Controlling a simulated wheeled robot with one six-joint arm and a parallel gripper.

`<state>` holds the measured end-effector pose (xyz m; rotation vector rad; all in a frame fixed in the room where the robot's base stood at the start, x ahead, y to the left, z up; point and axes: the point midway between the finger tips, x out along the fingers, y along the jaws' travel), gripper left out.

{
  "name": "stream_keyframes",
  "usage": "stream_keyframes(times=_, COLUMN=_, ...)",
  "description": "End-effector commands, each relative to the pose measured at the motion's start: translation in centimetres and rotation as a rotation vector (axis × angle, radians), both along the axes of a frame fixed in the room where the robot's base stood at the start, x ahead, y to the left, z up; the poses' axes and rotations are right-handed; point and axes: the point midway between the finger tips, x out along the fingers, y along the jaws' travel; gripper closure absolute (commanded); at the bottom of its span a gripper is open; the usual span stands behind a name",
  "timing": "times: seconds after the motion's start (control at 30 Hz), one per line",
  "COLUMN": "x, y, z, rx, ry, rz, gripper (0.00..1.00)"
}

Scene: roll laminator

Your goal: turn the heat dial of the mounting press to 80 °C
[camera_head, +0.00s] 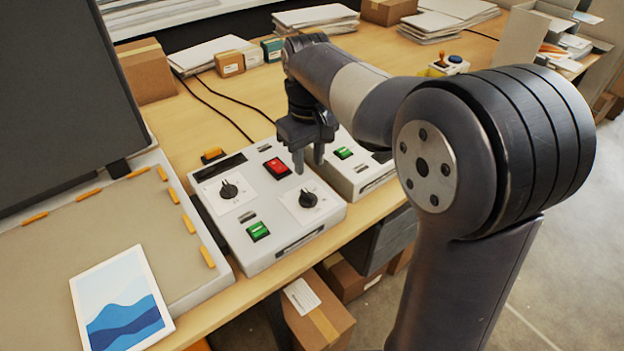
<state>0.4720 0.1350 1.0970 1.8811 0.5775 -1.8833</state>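The mounting press (110,232) is at the left, with its dark lid raised. A grey control box (290,250) stands beside it. The box has a black left dial (228,190) and a black right dial (308,199), each on a white plate. The plate markings are too small to read, so I cannot tell which is the heat dial or where it is set. My gripper (309,167) points down above the back right of the box, behind the right dial. Its two fingers are apart with nothing between them. It appears clear of both dials.
The box also has a red switch (277,168) and a green button (258,231). A second grey unit (362,178) stands close at right, partly behind my gripper. A blue wave print (121,304) lies at the press's front. Cartons and paper stacks (316,18) line the back.

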Motion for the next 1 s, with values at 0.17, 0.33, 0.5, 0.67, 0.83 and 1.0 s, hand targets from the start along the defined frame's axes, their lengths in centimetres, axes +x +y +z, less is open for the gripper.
stream_keyframes(times=0.17, x=-0.1, y=-0.1, z=-3.4, rx=-0.002, ry=0.005, rz=-0.001, gripper=0.66)
stream_keyframes(times=0.33, x=-0.1, y=-0.1, z=-6.5, rx=-0.001, ry=0.004, rz=-0.001, gripper=0.66)
stream_keyframes(times=0.5, x=-0.1, y=-0.1, z=-8.6, rx=-0.001, ry=0.002, rz=-0.001, gripper=0.66)
stream_keyframes(times=0.67, x=-0.1, y=-0.1, z=-9.4, rx=0.000, ry=0.000, rz=-0.001, gripper=0.66)
stream_keyframes(times=0.83, x=-0.1, y=-0.1, z=-9.5, rx=0.001, ry=-0.001, rz=-0.001, gripper=0.66)
stream_keyframes(times=1.0, x=0.0, y=-0.1, z=-9.4, rx=0.001, ry=-0.001, rz=-0.001, gripper=0.74)
